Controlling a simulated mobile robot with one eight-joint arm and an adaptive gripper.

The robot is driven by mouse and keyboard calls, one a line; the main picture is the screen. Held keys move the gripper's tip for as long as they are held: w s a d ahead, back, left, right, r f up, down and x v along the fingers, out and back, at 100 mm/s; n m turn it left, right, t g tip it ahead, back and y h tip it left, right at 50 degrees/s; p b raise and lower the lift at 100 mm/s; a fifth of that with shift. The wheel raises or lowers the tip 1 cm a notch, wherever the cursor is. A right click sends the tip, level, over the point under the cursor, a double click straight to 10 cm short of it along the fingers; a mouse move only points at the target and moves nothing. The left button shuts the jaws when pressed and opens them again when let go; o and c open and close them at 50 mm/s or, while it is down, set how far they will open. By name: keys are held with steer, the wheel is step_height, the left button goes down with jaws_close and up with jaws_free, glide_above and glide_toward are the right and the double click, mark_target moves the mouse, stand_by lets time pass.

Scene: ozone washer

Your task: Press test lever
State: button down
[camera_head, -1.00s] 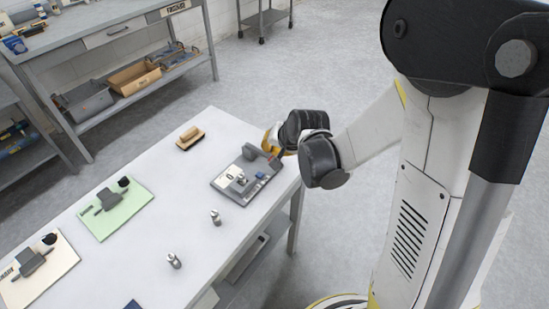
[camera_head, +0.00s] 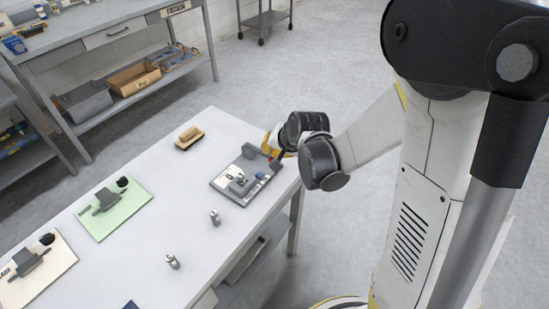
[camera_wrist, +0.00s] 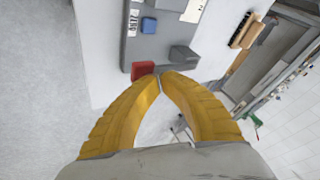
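A grey test fixture plate (camera_head: 226,188) lies at the right end of the white table. It carries a grey upright block (camera_head: 249,151), a small metal part and blue pieces. In the wrist view the plate (camera_wrist: 158,38) shows a blue block, the grey block (camera_wrist: 180,57) and a red lever end (camera_wrist: 143,70). My gripper (camera_head: 270,150) is at the plate's far right corner. Its yellow fingertips (camera_wrist: 159,77) meet right beside the red end, between it and the grey block. Whether they touch the red end is unclear. Nothing shows held between the fingers.
A wooden-handled brush (camera_head: 189,137) lies behind the plate. Two small metal cylinders (camera_head: 215,217) (camera_head: 173,261) stand in front. A green board (camera_head: 113,208) and a cream board (camera_head: 36,268) lie to the left. A workbench (camera_head: 105,31) stands behind. Open floor lies beyond the table's right edge.

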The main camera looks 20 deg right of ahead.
steer(key=shift+f+b, duration=1.3)
steer(key=shift+f, duration=0.15)
stand_by(1.0)
steer(key=shift+r, duration=0.15)
stand_by(0.4)
steer(key=shift+r+p, duration=1.45)
steer(key=shift+r, duration=0.35)
steer(key=shift+r+p, duration=2)
steer(key=shift+r, duration=0.5)
